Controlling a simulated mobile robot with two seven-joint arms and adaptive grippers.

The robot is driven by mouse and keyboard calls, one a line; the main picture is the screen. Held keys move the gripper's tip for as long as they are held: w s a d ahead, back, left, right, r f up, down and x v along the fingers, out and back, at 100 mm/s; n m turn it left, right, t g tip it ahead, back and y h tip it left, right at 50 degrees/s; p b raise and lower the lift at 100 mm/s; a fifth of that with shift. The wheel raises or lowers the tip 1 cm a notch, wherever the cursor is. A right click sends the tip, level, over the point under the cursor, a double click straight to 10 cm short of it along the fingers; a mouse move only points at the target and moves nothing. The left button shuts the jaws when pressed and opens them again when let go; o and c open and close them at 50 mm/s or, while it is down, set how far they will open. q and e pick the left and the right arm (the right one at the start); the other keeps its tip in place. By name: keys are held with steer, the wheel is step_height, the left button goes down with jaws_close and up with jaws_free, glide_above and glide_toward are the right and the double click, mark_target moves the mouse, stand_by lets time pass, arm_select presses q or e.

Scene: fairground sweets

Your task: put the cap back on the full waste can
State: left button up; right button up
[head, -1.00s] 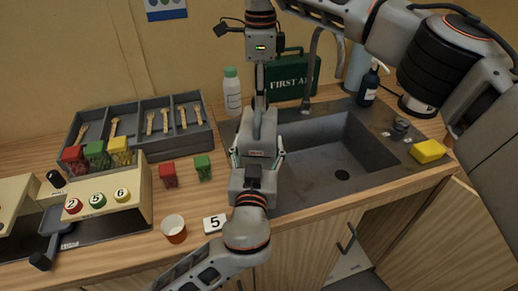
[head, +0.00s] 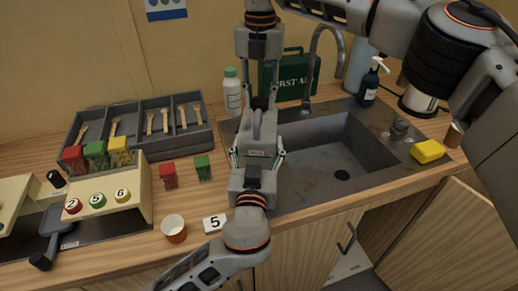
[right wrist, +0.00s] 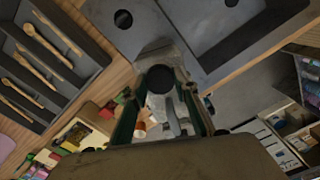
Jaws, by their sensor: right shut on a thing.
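The grey waste can (head: 265,138) is over the left edge of the sink, with a raised handle on top and a small label. My left gripper (head: 258,157) has its fingers against both sides of the can from the near side. My right gripper (head: 261,98) points down at the far end of the can, shut on the black cap (right wrist: 160,80). In the right wrist view the round cap lies between the fingers, over the can top. The fingers hide the join, so I cannot tell whether the cap is seated on the neck.
The sink (head: 335,165) lies to the right, with a tap (head: 315,62) behind. A white bottle (head: 232,92) and a green first aid case (head: 292,78) stand behind the can. A paper cup (head: 174,228) and a "5" card (head: 214,223) lie near the front edge.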

steer(key=m, duration=0.9)
steer(key=o, duration=1.3)
steer(key=shift+r, duration=3.75)
arm_select(q)
steer(key=o, duration=2.3)
